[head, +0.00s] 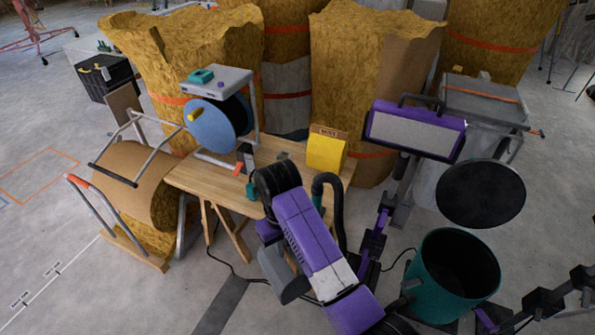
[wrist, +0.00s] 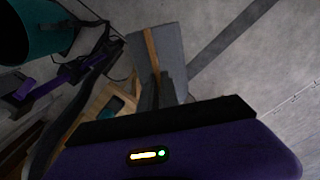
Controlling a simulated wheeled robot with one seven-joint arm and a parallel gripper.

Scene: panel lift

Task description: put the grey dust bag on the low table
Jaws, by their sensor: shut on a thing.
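In the head view my purple arm hides the fingers; part of a grey shape that looks like the bag (head: 281,277) shows beside the arm, in front of the low table. The low wooden table (head: 190,177) stands at mid-picture, with its edge also in the wrist view (wrist: 90,105). The bag appears off the table top; its height above the floor is unclear.
A yellow box (head: 327,149) stands at the table's right back, and small tools (head: 245,157) lie near its middle. A blue disc on a stand (head: 212,122) is at the back left. A teal drum (head: 430,295) stands open at right. Tall yellow insulation rolls (head: 350,70) crowd behind.

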